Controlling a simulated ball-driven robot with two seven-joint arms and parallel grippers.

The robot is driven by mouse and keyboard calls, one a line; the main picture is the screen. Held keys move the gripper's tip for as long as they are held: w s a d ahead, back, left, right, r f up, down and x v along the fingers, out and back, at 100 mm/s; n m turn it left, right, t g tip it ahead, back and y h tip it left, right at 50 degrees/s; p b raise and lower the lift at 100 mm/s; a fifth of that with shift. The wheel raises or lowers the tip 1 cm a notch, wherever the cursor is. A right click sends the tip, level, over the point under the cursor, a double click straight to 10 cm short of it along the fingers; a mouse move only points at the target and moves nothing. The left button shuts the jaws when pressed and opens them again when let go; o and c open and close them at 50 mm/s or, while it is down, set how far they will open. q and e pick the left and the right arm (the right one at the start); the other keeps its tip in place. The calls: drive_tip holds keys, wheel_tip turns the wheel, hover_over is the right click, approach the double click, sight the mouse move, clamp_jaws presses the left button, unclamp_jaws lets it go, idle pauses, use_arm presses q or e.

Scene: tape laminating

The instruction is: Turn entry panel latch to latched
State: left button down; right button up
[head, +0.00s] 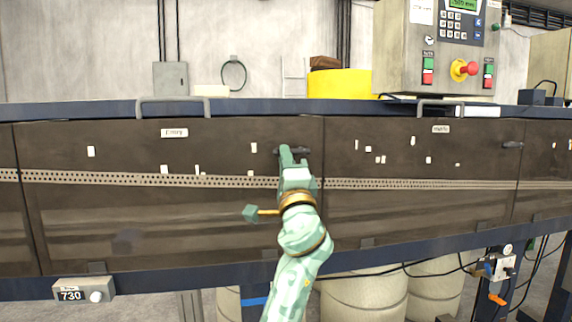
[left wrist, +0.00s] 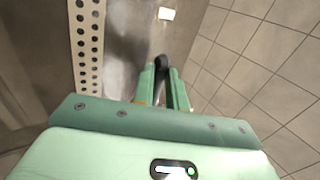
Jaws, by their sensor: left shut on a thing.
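The entry panel (head: 110,150) is a dark, see-through cover with an "Entry" label (head: 174,133) near its top. Its latch (head: 304,151) is a small black handle at the panel's upper right and looks roughly level in the head view. My left gripper (head: 291,158) reaches up from below and is shut on the latch, hiding its middle. In the left wrist view the dark latch (left wrist: 162,63) sticks up between the two green fingers (left wrist: 164,88). My right gripper is not in view.
A second panel (head: 420,210) to the right has a similar black latch (head: 512,145). A perforated strip (head: 420,184) runs behind the panels. A control box (head: 440,50) with a red button (head: 471,69) stands at upper right. Metal handles (head: 173,100) top the panels.

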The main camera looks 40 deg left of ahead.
use_arm(q)
drive_tip(key=c, duration=1.4)
unclamp_jaws()
drive_tip(key=b+v, duration=0.2)
drive_tip(key=v, duration=1.4)
drive_tip(key=shift+d+f, duration=0.1)
drive_tip(key=shift+d, duration=0.05)
